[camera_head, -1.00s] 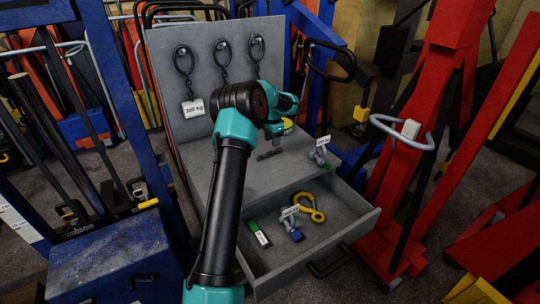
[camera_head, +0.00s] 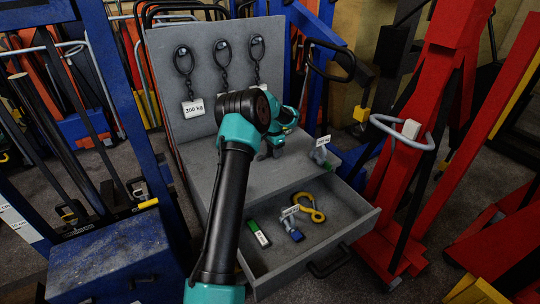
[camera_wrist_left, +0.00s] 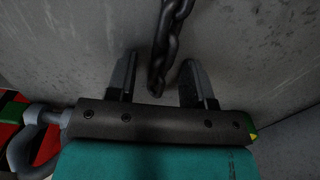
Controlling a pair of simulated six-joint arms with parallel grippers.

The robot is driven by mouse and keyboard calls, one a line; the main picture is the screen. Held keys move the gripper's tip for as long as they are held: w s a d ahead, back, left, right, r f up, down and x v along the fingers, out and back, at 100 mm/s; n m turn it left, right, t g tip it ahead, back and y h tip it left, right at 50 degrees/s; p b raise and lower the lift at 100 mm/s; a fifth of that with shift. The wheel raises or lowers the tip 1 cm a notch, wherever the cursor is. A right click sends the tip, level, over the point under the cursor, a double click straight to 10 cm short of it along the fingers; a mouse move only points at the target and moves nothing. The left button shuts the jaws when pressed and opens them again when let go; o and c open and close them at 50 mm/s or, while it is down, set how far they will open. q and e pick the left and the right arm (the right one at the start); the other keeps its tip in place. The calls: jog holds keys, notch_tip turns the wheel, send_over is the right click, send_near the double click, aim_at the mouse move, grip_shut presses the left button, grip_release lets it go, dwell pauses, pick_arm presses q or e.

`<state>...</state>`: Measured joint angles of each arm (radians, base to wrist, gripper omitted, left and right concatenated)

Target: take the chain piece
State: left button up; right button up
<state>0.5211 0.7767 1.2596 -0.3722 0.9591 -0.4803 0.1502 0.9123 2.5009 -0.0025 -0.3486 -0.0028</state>
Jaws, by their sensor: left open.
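A dark chain piece (camera_wrist_left: 168,45) shows in the left wrist view, its lower end between the two fingertips with a gap on both sides. My left gripper (camera_wrist_left: 158,85) is open and is not closed on the chain. In the head view my left gripper (camera_head: 271,150) is low over the grey shelf, partly covered by my own wrist. The shelf spot under it is hidden there. Dark chains (camera_head: 222,72) with oval top links hang on the grey upright panel (camera_head: 163,52). My right gripper is not in view.
The open drawer (camera_head: 361,222) below holds a yellow hook (camera_head: 310,206), a tagged shackle (camera_head: 294,234) and a green-and-white item (camera_head: 259,234). Another tagged shackle (camera_head: 320,155) stands right of my gripper. A red jack frame (camera_head: 425,150) stands to the right.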

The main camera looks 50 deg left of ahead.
pick_arm(q)
jog(key=shift+c, duration=0.4)
grip_shut()
